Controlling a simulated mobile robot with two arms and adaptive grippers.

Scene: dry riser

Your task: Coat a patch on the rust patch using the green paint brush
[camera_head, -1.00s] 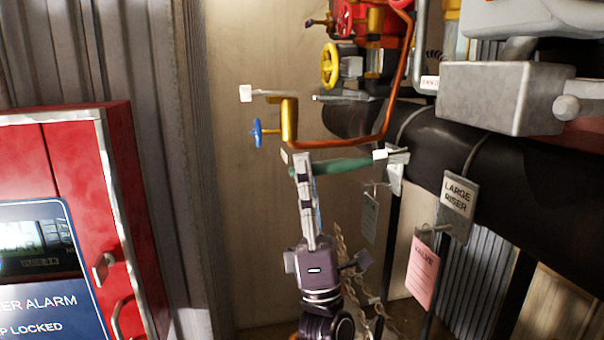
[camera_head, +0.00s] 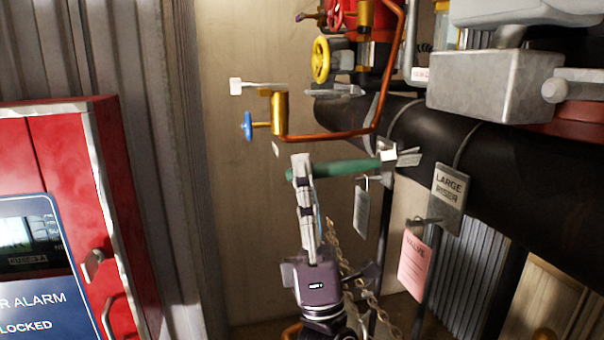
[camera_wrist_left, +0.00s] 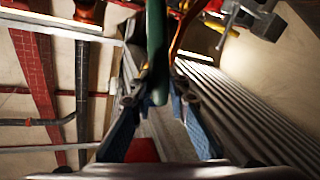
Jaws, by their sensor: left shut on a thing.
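The green paint brush (camera_head: 345,168) lies roughly level in the head view, its pale ferrule and grey head (camera_head: 408,157) pointing right towards the black pipe. My left gripper (camera_head: 302,168) is shut on its green handle near the left end. In the left wrist view the handle (camera_wrist_left: 156,45) stands upright between the fingertips of the left gripper (camera_wrist_left: 157,92). The brush head overlaps the area beside the black pipe (camera_head: 420,130); I cannot tell whether it touches anything. I cannot make out the rust patch. My right gripper is not in view.
A copper pipe (camera_head: 335,136) with a blue-handled valve (camera_head: 247,126) runs just above the brush. Hanging tags, including a pink one (camera_head: 414,266), and a chain (camera_head: 345,262) are close by on the right. A red alarm cabinet (camera_head: 75,180) stands at left.

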